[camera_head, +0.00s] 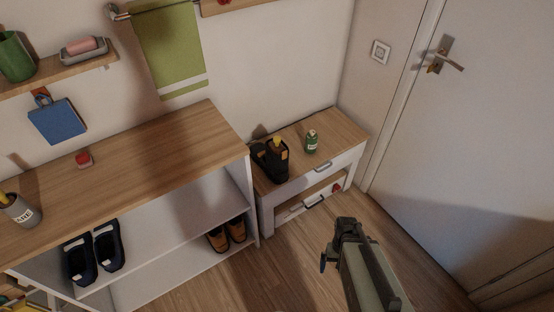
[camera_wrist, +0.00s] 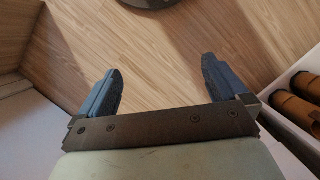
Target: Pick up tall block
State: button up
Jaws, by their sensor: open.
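I cannot make out a tall block for certain. A small red block (camera_head: 84,159) lies on the wooden top of the long shelf unit, and it does not look tall. A yellow piece (camera_head: 277,142) sticks up out of a black bag on the small cabinet; its full shape is hidden. My gripper (camera_head: 338,240) is over the floor in front of the small cabinet, away from both. In the wrist view my gripper (camera_wrist: 162,82) is open and empty, its two blue fingers wide apart above bare wooden floor.
The small cabinet (camera_head: 340,127) carries the black bag (camera_head: 268,165) and a green bottle (camera_head: 311,143). Its lower shelf holds a red item. The long shelf unit (camera_head: 185,138) holds dark shoes and brown shoes (camera_head: 227,234). A door (camera_head: 480,140) stands right. Floor is clear.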

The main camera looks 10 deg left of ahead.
jog(key=w+a+r+t, duration=0.1)
jog(key=w+a+r, duration=0.15)
jog(key=w, duration=0.35)
jog(key=w+a+r+t, duration=0.1)
jog(key=w+a+r, duration=0.15)
jog(key=w, duration=0.25)
jog(key=n+t+y, duration=0.3)
jog(key=n+y, duration=0.1)
jog(key=n, duration=0.3)
send_near(279, 139)
jog(key=w+d+r, duration=0.2)
jog(key=d, duration=0.3)
jog(key=a+f+n, duration=0.2)
jog(key=n, duration=0.1)
jog(key=a+f+n, duration=0.2)
jog(key=f+n, duration=0.1)
jog(key=s+a+f+n+g, duration=0.1)
jog(key=f+n, duration=0.2)
jog(key=shift+s+a+n+y, duration=0.15)
jog(key=shift+a+n+y, duration=0.15)
jog(key=shift+a+y, duration=0.1)
jog(key=shift+a+x, duration=0.15)
jog(key=shift+x, duration=1.15)
jog(key=shift+a+x, duration=0.15)
jog(key=shift+x, duration=1.15)
jog(key=shift+r, duration=0.15)
